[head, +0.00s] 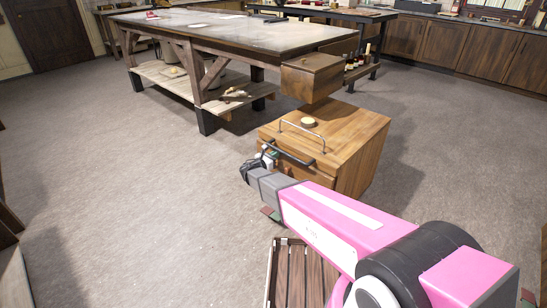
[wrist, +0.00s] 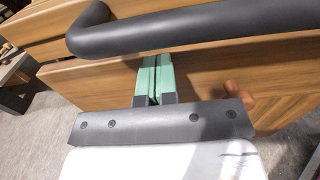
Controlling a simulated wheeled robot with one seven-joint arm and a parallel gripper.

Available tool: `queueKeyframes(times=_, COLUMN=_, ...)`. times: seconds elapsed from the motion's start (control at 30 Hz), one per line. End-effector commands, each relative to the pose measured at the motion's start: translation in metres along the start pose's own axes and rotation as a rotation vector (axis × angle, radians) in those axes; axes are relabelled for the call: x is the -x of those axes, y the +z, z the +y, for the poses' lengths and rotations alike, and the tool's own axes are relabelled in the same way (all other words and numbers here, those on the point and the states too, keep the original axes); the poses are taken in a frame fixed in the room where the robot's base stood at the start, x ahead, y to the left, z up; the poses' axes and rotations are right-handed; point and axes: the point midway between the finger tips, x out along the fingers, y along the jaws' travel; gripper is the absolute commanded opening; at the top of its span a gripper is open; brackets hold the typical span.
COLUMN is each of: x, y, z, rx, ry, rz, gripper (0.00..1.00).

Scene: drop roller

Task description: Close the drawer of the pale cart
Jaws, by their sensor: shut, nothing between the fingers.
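The pale cart (head: 345,145) is a light-brown wooden cabinet standing at the middle right in the head view. A dark bar handle (head: 288,153) is on its front; in the wrist view this thick dark handle (wrist: 200,30) crosses the top. A wooden front panel (wrist: 215,75) lies behind and below it. My gripper (head: 267,158) is at the cart's front, near the handle. In the wrist view its green fingers (wrist: 151,65) are together and empty, pointing at the panel just under the handle. I cannot tell whether they touch it, or how far the drawer stands out.
A thin metal handle (head: 302,133) and a round pale object (head: 308,122) are on the cart's top. A wooden box (head: 311,77) is just behind, near the long workbench (head: 215,35). A slatted wooden piece (head: 290,272) lies beneath my arm. The floor at left is clear.

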Motion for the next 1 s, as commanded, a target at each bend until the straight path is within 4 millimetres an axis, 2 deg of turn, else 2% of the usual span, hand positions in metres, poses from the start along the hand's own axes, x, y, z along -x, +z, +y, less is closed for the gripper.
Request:
queueKeyframes(times=0.17, x=-0.003, y=0.000, z=0.000, rx=0.000, ry=0.000, rz=0.000, gripper=0.00)
queueKeyframes(times=0.43, x=-0.027, y=0.000, z=0.000, rx=0.000, ry=-0.001, rz=0.000, gripper=0.00)
queueKeyframes(times=0.77, x=-0.029, y=0.000, z=0.000, rx=0.000, ry=-0.002, rz=-0.001, gripper=0.00)
queueKeyframes(times=1.0, x=-0.013, y=0.001, z=-0.005, rx=0.000, ry=-0.002, rz=0.000, gripper=0.00)
